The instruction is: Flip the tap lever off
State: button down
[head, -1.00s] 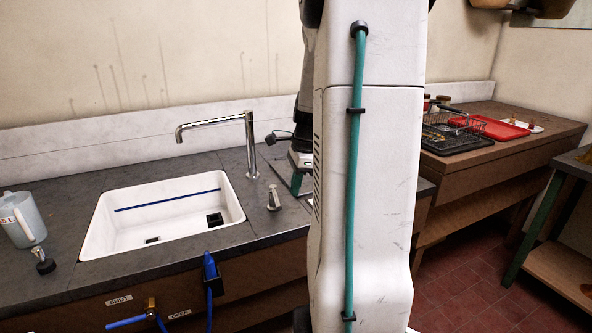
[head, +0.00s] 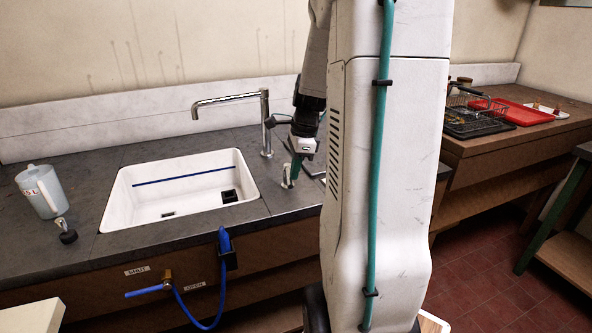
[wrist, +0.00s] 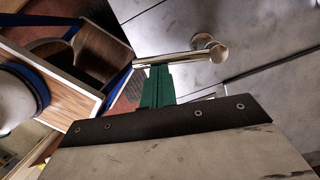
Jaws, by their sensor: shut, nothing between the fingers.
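The small silver lever post (head: 287,177) stands on the dark counter, right of the sink and in front of the curved chrome spout (head: 265,123). My gripper (head: 294,167) is right at this post, pointing down, its green fingers shut and empty. In the wrist view, the silver lever (wrist: 185,60) lies across just beyond the green fingertips (wrist: 157,80). I cannot tell whether they touch. No water shows at the spout. Below the counter front, a brass valve (head: 168,275) has a blue handle (head: 143,291) lying level, pointing left, under the SHUT label.
The white sink (head: 118,212) is left of my gripper. A blue hose (head: 223,240) hangs at the counter front. A wire rack (head: 468,120) and red tray (head: 520,115) lie on the right bench.

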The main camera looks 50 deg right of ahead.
jog(key=shift+a+f, duration=0.25)
jog(key=s+d+r, duration=0.2)
jog(key=r, duration=0.4)
jog(key=s+d+r, duration=0.2)
jog(key=r, duration=0.4)
jog(key=shift+d, duration=0.15)
